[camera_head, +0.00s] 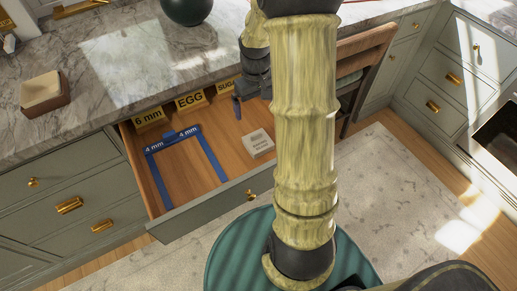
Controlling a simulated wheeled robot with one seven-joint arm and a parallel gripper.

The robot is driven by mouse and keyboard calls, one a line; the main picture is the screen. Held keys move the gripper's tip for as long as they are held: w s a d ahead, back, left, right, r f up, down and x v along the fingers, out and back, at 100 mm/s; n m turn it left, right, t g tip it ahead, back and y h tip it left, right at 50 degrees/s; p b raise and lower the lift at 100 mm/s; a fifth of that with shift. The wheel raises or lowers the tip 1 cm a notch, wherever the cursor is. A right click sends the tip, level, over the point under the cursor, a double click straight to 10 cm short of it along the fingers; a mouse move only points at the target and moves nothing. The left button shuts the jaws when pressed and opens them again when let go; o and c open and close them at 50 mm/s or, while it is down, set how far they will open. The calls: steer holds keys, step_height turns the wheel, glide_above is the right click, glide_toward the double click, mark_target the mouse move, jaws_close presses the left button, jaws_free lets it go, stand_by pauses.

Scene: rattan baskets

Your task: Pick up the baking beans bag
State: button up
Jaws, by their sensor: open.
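A small pale bag (258,144) with dark print lies in the open wooden drawer (188,198), toward its right side. It looks like the baking beans bag, but the print is too small to read. My gripper (251,100) hangs over the back right of the drawer, above and behind the bag and apart from it. One dark finger shows on its left. The gripper is open and holds nothing that I can see. My own arm hides part of its right side.
Blue "4 mm" strips (172,138) lie in the drawer's left half. Yellow labelled boxes (190,101) line its back edge under the marble counter (125,55). A wooden chair (362,60) is right.

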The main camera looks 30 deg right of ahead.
mark_target(257, 135)
step_height(257, 135, down, 12)
steer(key=shift+r, duration=0.1)
stand_by(0.7)
steer(key=shift+f, duration=0.25)
steer(key=f, duration=0.5)
steer(key=shift+w+d, duration=0.25)
steer(key=shift+w, duration=0.05)
steer(key=shift+c, duration=0.4)
steer(key=c, duration=1)
